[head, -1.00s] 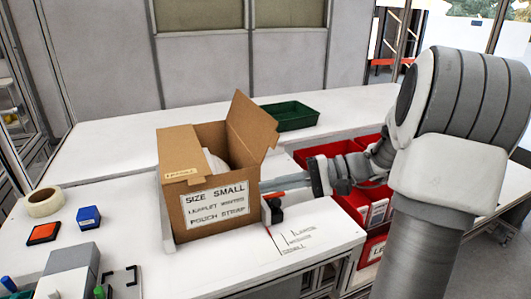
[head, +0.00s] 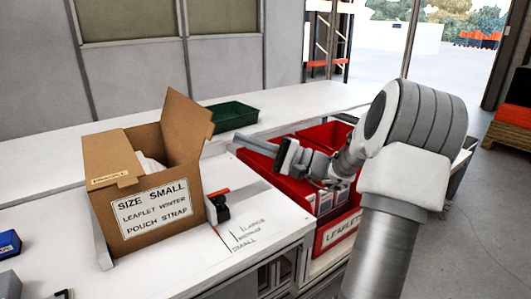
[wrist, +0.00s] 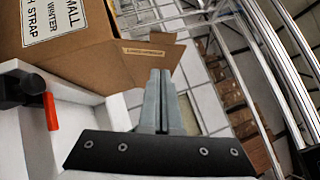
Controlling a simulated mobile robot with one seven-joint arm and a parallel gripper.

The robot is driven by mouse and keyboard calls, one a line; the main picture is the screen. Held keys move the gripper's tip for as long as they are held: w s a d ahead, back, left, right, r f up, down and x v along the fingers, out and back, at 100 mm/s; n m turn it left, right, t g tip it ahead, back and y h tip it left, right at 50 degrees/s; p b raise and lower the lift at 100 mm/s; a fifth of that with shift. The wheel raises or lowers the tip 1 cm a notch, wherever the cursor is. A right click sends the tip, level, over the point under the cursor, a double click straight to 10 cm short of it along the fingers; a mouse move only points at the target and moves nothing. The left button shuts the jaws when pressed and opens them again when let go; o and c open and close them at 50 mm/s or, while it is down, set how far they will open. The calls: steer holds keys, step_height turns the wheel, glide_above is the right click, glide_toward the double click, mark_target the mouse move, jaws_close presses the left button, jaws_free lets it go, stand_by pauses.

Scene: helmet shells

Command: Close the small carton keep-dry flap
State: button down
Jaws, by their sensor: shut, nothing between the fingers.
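The small carton (head: 100,215) stands on the white bench at left in the head view, marked "SIZE SMALL". Its left flap (head: 108,148) lies folded over the top; its right flap (head: 188,125) stands up and leans outward. Pale contents show in the gap. My gripper (head: 238,140) is shut and empty, to the right of the raised flap and apart from it, fingers pointing left. In the wrist view, the shut fingers (wrist: 160,75) show below a flap with a printed strip (wrist: 150,55), beside the carton (wrist: 70,50). The strip's words are too small to read.
A green tray (head: 233,116) sits behind the carton. A small black and red tool (head: 218,204) stands at its right side. Red bins (head: 290,185) lie under my arm. A blue box (head: 8,243) is at the left edge.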

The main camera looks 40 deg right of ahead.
mark_target(210, 130)
steer(key=shift+w+a+r+b, duration=0.15)
steer(key=shift+a+r, duration=0.2)
steer(key=shift+a, duration=0.4)
steer(key=shift+w+a+r+b, duration=0.2)
steer(key=shift+a+r, duration=0.1)
steer(key=shift+a, duration=0.45)
steer(key=shift+w+a+r+b, duration=0.15)
steer(key=shift+a+r, duration=0.2)
steer(key=shift+a, duration=0.4)
